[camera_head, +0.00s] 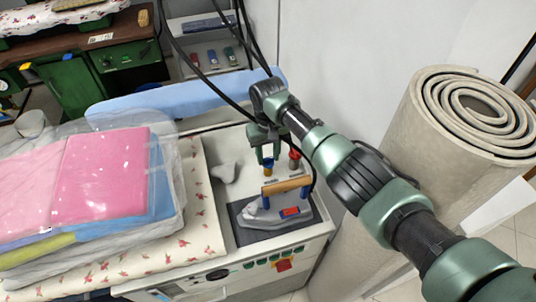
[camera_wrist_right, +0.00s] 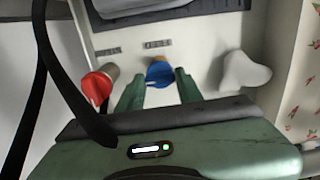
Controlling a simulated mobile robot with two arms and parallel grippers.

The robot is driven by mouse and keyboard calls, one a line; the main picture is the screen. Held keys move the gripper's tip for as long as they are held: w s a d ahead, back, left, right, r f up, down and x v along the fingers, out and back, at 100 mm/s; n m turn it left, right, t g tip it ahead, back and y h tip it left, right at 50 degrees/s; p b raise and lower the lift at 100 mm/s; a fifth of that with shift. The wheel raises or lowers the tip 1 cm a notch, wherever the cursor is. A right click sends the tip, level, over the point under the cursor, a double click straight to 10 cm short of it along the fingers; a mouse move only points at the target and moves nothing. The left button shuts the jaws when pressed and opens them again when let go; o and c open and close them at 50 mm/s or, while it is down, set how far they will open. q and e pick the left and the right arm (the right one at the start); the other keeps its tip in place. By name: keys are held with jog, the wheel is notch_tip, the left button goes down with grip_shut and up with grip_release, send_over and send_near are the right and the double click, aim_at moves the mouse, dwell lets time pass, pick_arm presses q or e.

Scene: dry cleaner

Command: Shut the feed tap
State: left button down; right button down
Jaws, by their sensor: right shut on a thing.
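A tap with a blue knob (camera_head: 268,171) stands on the white ironing station behind the iron. A tap with a red knob (camera_head: 295,156) stands just to its right; which one is the feed tap I cannot read from the small labels. My right gripper (camera_head: 267,158) reaches down over the blue tap. In the right wrist view its fingers (camera_wrist_right: 158,90) are on either side of the blue knob (camera_wrist_right: 160,73), shut on it. The red knob (camera_wrist_right: 97,86) is to the left there, apart from the fingers. My left gripper is not in view.
An iron (camera_head: 275,212) with a wooden handle rests on a dark pad in front of the taps. A grey-white lump (camera_head: 224,172) lies left of them. Bagged folded laundry (camera_head: 100,180) covers the left side. A rolled carpet (camera_head: 395,150) stands at right. Black cables hang near my wrist.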

jog(key=n, duration=0.4)
jog(key=shift+n, duration=0.4)
jog(key=n, duration=0.4)
jog(key=shift+r+n, duration=0.1)
jog(key=shift+n, duration=0.2)
jog(key=n, duration=0.4)
jog(key=shift+w+a, duration=0.1)
jog(key=shift+n, duration=2.1)
jog(key=c, duration=0.9)
grip_release()
jog(key=shift+c, duration=0.2)
